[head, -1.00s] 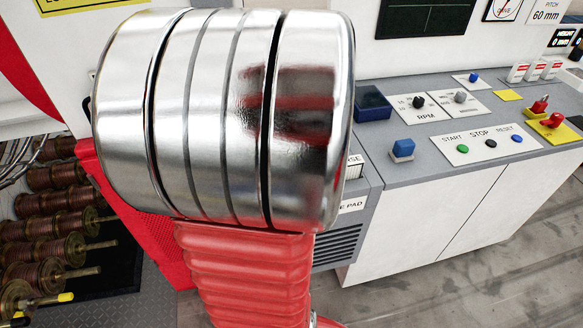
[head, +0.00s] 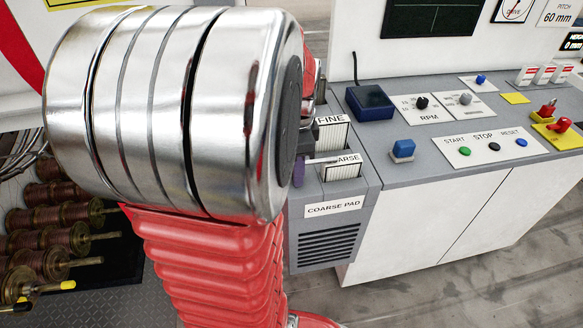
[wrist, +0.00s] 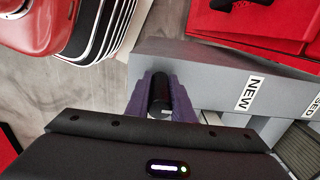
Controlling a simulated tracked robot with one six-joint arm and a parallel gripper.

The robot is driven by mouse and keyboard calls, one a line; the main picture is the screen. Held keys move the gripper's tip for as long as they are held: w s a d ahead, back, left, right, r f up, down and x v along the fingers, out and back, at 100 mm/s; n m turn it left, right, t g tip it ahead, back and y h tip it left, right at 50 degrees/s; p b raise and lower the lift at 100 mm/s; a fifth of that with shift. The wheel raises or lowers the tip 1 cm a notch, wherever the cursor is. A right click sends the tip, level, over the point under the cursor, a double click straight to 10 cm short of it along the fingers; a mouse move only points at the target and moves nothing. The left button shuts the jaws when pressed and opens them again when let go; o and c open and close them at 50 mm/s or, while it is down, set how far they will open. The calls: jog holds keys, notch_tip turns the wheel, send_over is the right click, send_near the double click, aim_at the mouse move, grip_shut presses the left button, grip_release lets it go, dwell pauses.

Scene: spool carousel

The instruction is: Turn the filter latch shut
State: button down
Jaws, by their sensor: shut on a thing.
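In the wrist view, the two purple fingers of my gripper (wrist: 160,80) are closed on a short black cylinder (wrist: 161,94), which looks like the handle of the filter latch. The cylinder stands at the edge of a grey housing (wrist: 205,75). The rest of the latch is hidden, so I cannot tell its angle. In the head view, a bit of purple finger (head: 299,171) shows beside the filter slots, just right of my large silver arm joint. The filter box (head: 332,209) there carries FINE, COARSE and COARSE PAD labels. My arm hides its left part.
In the wrist view, NEW (wrist: 251,93) and USED labels mark the housing, and a red part (wrist: 255,20) lies beyond it. In the head view, a control desk (head: 425,180) with buttons stands right. Copper spools (head: 50,240) lie at lower left.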

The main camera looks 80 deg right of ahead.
jog(key=shift+f, duration=0.1)
dwell(0.3)
jog(key=c, duration=1.5)
grip_release()
jog(key=shift+c, duration=0.2)
notch_tip(320, 180, up, 14)
jog(key=shift+f, duration=0.1)
